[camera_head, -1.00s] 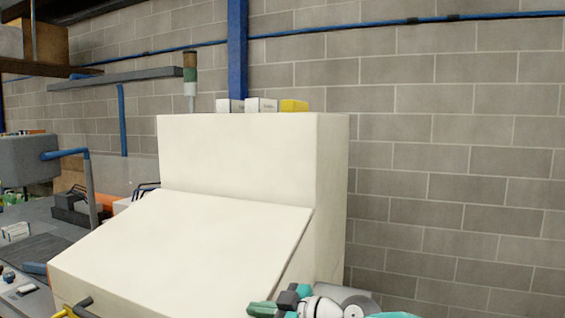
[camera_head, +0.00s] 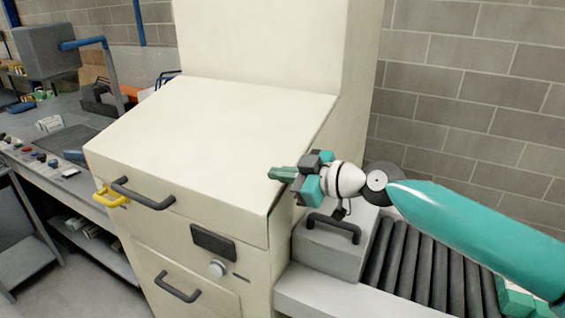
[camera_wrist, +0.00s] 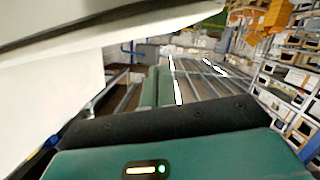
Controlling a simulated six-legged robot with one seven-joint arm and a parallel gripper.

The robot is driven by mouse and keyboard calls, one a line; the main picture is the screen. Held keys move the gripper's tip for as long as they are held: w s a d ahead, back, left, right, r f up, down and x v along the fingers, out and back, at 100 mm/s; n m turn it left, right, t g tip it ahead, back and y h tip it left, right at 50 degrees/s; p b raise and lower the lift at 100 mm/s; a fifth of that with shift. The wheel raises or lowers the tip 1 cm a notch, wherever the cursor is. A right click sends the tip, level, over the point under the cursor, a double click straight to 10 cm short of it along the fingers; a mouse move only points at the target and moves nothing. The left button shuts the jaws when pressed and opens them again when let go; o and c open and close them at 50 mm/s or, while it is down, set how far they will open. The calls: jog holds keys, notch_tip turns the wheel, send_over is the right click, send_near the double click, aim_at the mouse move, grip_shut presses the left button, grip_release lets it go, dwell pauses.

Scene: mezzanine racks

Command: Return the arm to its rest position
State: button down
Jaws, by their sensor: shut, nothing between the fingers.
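My gripper (camera_head: 283,173) is at the end of my teal and white arm, in the middle of the head view. Its fingers point left and look closed, with nothing held. It is in front of the right part of the cream cabinet's sloped lid; I cannot tell whether it touches. In the wrist view the closed green fingers (camera_wrist: 157,88) point ahead past a dark bar, with a cream surface close at the upper left.
A grey box (camera_head: 325,250) and a roller conveyor (camera_head: 425,270) lie below my arm. A workbench (camera_head: 40,160) stands at left. Racks with boxes (camera_wrist: 290,75) fill the wrist view's right.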

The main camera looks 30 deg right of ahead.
jog(key=s+r+m+h, duration=0.2)
jog(key=s+r, duration=0.2)
jog(key=s, duration=0.7)
jog(key=s+a+f+m+g+h, duration=0.2)
jog(key=a+f+m+g+h, duration=0.1)
jog(key=f, duration=0.4)
jog(key=s+a+f+m+g+h, duration=0.3)
jog(key=a+f+m+g, duration=0.1)
jog(key=a+f, duration=0.3)
jog(key=shift+s+f+m, duration=0.3)
jog(key=shift+f+m, duration=0.1)
jog(key=shift+m, duration=0.1)
jog(key=shift+a, duration=0.25)
